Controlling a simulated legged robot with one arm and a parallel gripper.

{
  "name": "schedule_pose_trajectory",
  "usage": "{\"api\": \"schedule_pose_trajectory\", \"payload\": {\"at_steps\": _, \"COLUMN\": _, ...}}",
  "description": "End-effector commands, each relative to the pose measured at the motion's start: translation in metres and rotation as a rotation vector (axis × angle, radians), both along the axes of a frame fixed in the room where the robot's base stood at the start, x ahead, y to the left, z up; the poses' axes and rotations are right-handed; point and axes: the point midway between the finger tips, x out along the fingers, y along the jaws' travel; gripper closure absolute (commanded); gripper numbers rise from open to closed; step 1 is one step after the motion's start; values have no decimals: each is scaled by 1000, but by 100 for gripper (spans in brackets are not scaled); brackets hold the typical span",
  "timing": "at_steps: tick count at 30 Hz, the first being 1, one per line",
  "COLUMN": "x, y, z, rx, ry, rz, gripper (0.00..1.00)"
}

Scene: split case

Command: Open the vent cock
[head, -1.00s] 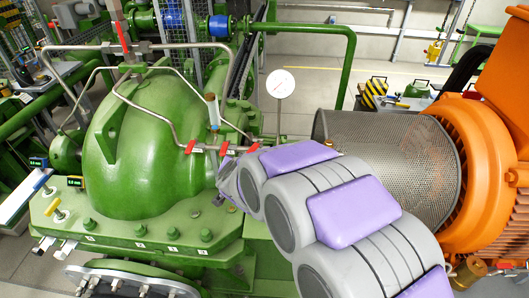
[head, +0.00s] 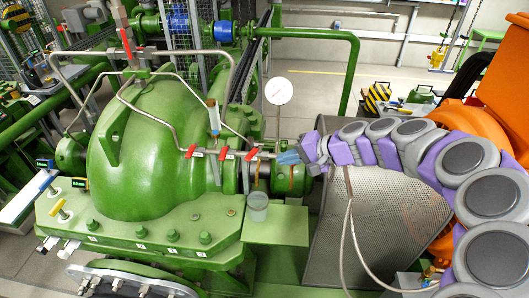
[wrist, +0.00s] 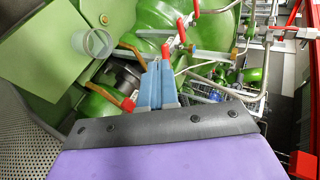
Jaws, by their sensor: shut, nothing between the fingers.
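Several small red-levered cocks sit on the thin pipework of the green pump casing (head: 150,150). In the head view a left lever (head: 191,151), a middle lever (head: 224,153) and a right lever (head: 252,153) stand in a row; another red lever (head: 126,42) is on top. I cannot tell which is the vent cock. My gripper (head: 284,158), with blue fingers, is shut and empty, just right of the right lever.
A grey translucent cup (head: 257,206) stands on a green ledge (head: 290,225) below the levers; it also shows in the wrist view (wrist: 97,42). A round white gauge (head: 278,91) rises behind. A perforated guard (head: 370,220) and orange motor (head: 500,100) lie right.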

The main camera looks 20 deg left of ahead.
Motion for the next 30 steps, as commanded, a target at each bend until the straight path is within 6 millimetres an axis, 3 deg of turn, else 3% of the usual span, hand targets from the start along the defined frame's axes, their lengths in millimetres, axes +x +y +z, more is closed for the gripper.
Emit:
{"api": "schedule_pose_trajectory", "payload": {"at_steps": 6, "x": 32, "y": 2, "z": -8, "rx": 42, "ry": 23, "rz": -71, "gripper": 100}}
{"api": "schedule_pose_trajectory", "payload": {"at_steps": 13, "x": 42, "y": 10, "z": -16, "rx": 51, "ry": 24, "rz": -90, "gripper": 100}}
{"api": "schedule_pose_trajectory", "payload": {"at_steps": 24, "x": 51, "y": 65, "z": -48, "rx": 49, "ry": 25, "rz": -90, "gripper": 100}}
{"api": "schedule_pose_trajectory", "payload": {"at_steps": 30, "x": 53, "y": 83, "z": -59, "rx": 50, "ry": 26, "rz": -91, "gripper": 100}}
